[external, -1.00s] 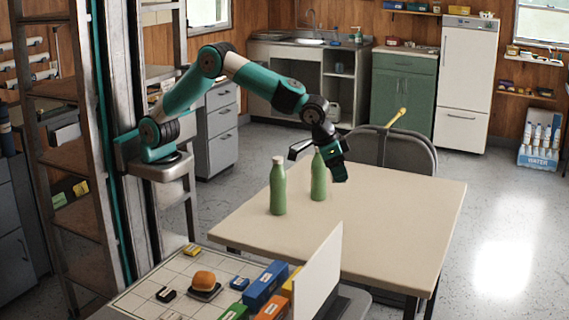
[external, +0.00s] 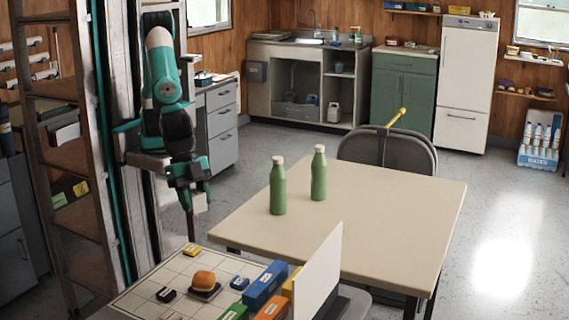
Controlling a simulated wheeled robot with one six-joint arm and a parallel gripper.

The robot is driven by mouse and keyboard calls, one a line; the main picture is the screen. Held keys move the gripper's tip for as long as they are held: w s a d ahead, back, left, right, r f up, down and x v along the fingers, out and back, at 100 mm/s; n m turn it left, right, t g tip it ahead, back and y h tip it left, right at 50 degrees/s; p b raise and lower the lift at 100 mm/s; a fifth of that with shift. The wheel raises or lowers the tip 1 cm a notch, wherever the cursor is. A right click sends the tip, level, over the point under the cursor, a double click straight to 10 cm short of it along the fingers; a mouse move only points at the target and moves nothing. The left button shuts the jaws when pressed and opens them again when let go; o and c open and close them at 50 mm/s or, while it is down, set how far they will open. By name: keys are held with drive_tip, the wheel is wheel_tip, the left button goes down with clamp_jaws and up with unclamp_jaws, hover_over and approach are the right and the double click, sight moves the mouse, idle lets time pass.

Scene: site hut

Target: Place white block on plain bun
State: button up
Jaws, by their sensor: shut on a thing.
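A small white block (external: 200,203) is at the end of my gripper (external: 190,200), which is shut on it. My gripper hangs pointing down above the far left part of the gridded board, with the block held clear in the air. An orange-brown bun (external: 203,278) sits on a small dark base on the board, below my gripper and nearer the camera. Nothing shows on top of the bun. The fingertips are small and partly hidden.
The gridded board (external: 150,290) also bears small yellow, black and blue pieces. Larger blue, green and orange boxes (external: 266,284) and an upright white panel (external: 318,270) stand right of the bun. Two green bottles (external: 278,188) stand on the beige table (external: 390,215).

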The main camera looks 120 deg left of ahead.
sight(206, 276)
wheel_tip(206, 276, down, 18)
drive_tip(key=shift+f+p, duration=0.2)
drive_tip(key=shift+p, duration=0.25)
drive_tip(key=shift+f, duration=0.2)
drive_tip(key=o, duration=1)
drive_tip(key=shift+c, duration=0.2)
drive_tip(key=shift+r, duration=0.15)
